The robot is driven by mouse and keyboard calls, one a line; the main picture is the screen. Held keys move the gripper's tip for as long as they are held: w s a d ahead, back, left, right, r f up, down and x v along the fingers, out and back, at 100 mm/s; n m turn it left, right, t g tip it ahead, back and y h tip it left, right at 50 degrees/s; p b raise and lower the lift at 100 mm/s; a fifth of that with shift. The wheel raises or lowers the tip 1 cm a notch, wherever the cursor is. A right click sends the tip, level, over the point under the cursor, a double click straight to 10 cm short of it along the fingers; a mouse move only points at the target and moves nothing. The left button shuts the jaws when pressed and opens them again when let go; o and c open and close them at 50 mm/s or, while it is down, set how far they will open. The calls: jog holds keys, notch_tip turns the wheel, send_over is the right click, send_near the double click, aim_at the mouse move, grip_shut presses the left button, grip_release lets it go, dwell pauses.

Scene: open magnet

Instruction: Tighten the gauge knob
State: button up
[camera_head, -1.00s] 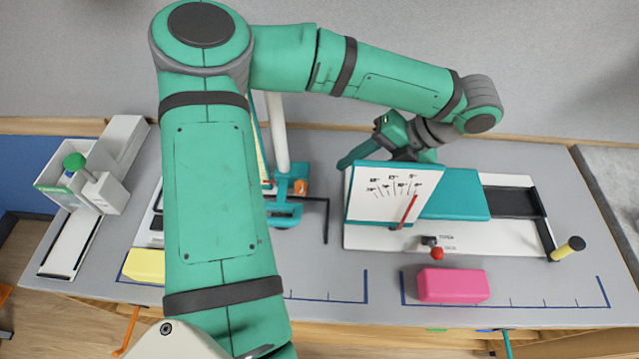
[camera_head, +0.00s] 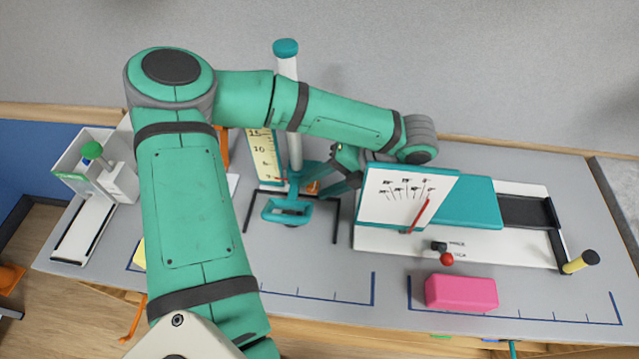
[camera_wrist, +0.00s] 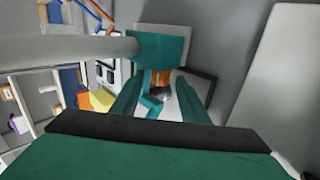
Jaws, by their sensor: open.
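The gauge is a stand with a white post (camera_head: 294,130), a teal carriage (camera_head: 287,210) and a yellow scale board (camera_head: 264,157). Its orange knob (camera_head: 312,187) sits on the right side of the carriage. My gripper (camera_head: 334,178) is just right of the knob, low beside the post. In the wrist view the orange knob (camera_wrist: 160,78) lies ahead between the two teal fingers of my gripper (camera_wrist: 160,88), under a teal block (camera_wrist: 158,45). The fingers are open, with gaps visible on both sides. I cannot tell whether either touches the knob.
A white dial panel (camera_head: 408,195) with a red needle stands close right of my gripper. A pink block (camera_head: 461,292) lies in front of it. A yellow-handled lever (camera_head: 580,262) is at the right. A white device (camera_head: 95,200) is at the left. The bench front middle is clear.

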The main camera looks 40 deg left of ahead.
jog(key=shift+a+f, duration=0.1)
grip_shut()
dwell(0.3)
jog(key=y, duration=0.1)
jog(key=g+y, duration=0.1)
jog(key=shift+w+d+f+g+y, duration=0.15)
jog(key=shift+d+f+g+y, duration=0.05)
jog(key=shift+d+g+y, duration=0.1)
jog(key=shift+d+f+g+y, duration=0.1)
jog(key=shift+f+g+y, duration=0.2)
jog(key=shift+g+y, duration=0.55)
jog(key=shift+y, duration=0.35)
